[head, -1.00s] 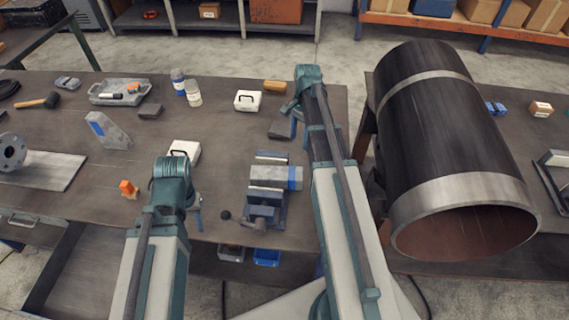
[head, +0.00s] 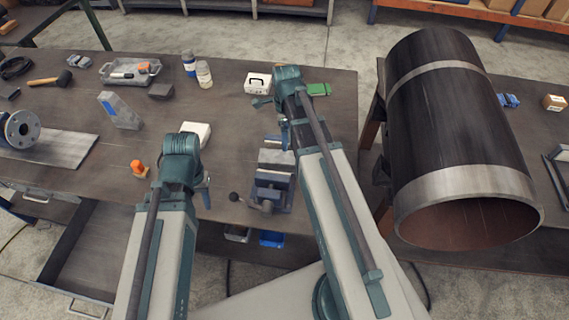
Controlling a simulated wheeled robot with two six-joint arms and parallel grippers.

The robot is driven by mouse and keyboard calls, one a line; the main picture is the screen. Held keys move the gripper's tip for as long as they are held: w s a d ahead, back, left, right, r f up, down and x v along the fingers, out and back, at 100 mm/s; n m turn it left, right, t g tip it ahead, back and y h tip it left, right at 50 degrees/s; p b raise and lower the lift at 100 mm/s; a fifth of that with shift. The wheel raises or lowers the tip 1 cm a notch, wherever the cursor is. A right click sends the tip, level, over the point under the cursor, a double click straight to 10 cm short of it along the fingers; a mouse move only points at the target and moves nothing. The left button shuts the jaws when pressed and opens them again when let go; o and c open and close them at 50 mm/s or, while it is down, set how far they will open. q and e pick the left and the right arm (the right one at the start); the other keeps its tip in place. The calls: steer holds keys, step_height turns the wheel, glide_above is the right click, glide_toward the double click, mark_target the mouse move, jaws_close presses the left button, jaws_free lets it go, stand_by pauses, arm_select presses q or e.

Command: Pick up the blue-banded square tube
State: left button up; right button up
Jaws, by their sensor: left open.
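A grey piece with a blue patch (head: 120,110) stands at the left, near an orange-topped item (head: 139,168). White boxes (head: 195,134), bottles (head: 204,74) and a tray (head: 130,72) lie farther back.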

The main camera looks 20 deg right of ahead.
mark_target(284, 157)
step_height(284, 157, down, 7)
steer(key=b, duration=0.6)
steer(key=shift+f, duration=0.1)
steer(key=f+b, duration=0.5)
steer(key=shift+a+f, duration=0.1)
steer(key=shift+a, duration=0.15)
jaws_close()
